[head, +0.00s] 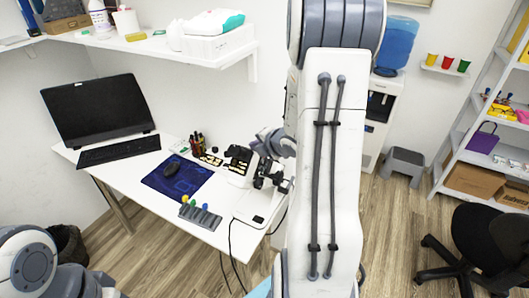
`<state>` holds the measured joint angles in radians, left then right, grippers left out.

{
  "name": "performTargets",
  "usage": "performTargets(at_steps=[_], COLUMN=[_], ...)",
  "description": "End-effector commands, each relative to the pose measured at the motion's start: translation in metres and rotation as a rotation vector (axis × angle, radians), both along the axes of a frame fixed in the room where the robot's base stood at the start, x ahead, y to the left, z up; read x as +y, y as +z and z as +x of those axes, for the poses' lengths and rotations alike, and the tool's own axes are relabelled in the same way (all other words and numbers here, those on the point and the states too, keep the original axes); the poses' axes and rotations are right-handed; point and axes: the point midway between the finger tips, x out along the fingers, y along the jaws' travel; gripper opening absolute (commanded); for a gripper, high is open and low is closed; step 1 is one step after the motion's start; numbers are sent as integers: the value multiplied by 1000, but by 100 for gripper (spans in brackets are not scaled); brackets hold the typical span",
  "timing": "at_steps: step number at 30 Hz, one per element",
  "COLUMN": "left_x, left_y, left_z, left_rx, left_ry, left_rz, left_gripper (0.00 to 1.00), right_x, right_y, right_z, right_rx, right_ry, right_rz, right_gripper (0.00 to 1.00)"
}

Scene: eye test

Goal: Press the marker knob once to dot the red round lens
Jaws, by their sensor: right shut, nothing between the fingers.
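A white lens-marking instrument (252,206) with black parts stands at the right end of the white desk. Its marker knob is too small to tell apart from the other black parts. I cannot make out the red round lens. My right gripper (260,145) is shut and empty, just above and beside the top of the instrument; I cannot tell whether it touches it. My large white right arm hides what lies behind it. My left arm shows at the bottom left, but its gripper is out of view.
A grey rack (200,217) with small coloured round pieces stands at the desk's front edge. A blue mat (165,187) with a mouse, a pen holder (197,145), a keyboard (118,150) and a monitor (97,107) are further left. A shelf (160,43) hangs above.

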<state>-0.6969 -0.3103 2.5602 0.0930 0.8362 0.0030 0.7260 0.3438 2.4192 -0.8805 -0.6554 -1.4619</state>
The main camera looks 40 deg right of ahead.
Motion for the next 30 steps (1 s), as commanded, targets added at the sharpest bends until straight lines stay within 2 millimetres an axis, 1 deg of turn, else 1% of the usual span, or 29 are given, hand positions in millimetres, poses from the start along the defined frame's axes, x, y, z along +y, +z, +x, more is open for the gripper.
performTargets(at_steps=[1, 7, 11, 23, 24, 30], left_x=[0, 0, 0, 0, 0, 0], left_y=[-1, -1, -3, -10, -14, -20], left_z=[0, 0, 0, 0, 0, 0], left_rx=[0, 0, 0, 0, 0, 0], left_ry=[0, 0, 0, -1, -1, -1], left_rz=[0, 0, 0, 0, 0, 0], left_gripper=[71, 71, 71, 71, 71, 71], right_x=[-6, -9, -13, -45, -49, -59], right_y=[-1, -2, -7, -46, -50, -61], right_z=[-1, -2, 1, 16, 18, 22], right_rx=[1, 3, 2, 3, 1, 2], right_ry=[-15, -20, -19, -14, -13, -12], right_rz=[-1, 0, 0, 2, -1, 0], right_gripper=[0, 0, 0, 0, 0, 0])
